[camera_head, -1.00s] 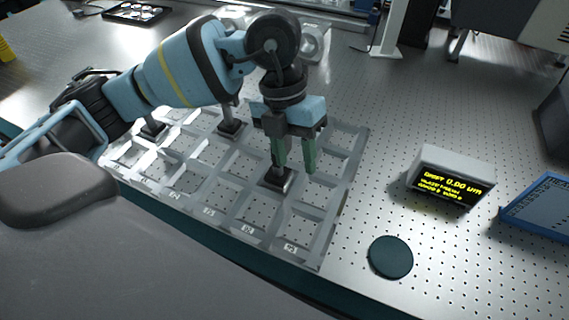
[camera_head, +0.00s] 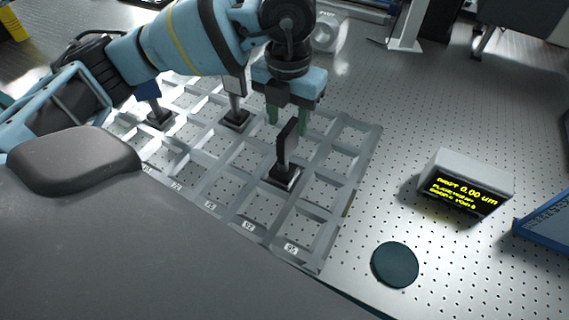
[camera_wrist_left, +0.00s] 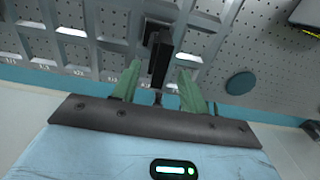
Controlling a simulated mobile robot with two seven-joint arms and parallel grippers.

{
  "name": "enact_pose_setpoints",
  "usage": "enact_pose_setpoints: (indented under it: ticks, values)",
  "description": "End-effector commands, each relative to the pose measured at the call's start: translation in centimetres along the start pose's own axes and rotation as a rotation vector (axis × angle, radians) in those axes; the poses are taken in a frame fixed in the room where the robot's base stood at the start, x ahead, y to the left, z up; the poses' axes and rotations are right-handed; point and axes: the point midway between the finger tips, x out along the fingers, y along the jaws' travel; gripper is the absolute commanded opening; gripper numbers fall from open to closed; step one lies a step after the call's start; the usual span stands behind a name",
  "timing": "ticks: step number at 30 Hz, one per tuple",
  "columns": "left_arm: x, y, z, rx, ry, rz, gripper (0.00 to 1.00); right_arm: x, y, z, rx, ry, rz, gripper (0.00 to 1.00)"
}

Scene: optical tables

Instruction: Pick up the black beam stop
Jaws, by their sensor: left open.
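The black beam stop (camera_head: 287,148) stands upright on a small dark square base in a compartment of the grey grid rack. My left gripper (camera_head: 288,121) is open, with green fingers pointing down. In the head view its fingertips show to either side of the beam stop's upper part and slightly behind it. In the left wrist view, the beam stop (camera_wrist_left: 160,62) appears between the two spread fingers (camera_wrist_left: 159,72), with a visible gap on each side. I cannot tell the exact depth between them. My right gripper is not in view.
The grey grid rack (camera_head: 318,238) holds other posted parts, one (camera_head: 236,104) behind left and one (camera_head: 158,108) farther left. To the right are a dark round disc (camera_head: 395,265), a display box (camera_head: 467,182) and a blue-edged item (camera_head: 545,225). The perforated tabletop between is free.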

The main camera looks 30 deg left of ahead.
Motion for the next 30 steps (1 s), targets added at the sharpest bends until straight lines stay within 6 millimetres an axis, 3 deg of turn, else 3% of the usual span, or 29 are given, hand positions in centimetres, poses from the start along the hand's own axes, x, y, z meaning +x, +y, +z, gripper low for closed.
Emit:
enact_pose_setpoints:
  ticks: [11,20,30]
  values:
    - [4.6,0.1,0.3,0.000,0.003,0.000,0.44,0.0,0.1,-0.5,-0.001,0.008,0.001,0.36]
    - [5.1,0.1,0.3,0.000,0.001,-0.001,0.44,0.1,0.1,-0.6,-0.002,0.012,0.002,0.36]
    - [5.0,0.1,0.3,0.000,0.001,-0.001,0.02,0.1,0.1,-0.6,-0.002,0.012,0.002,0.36]
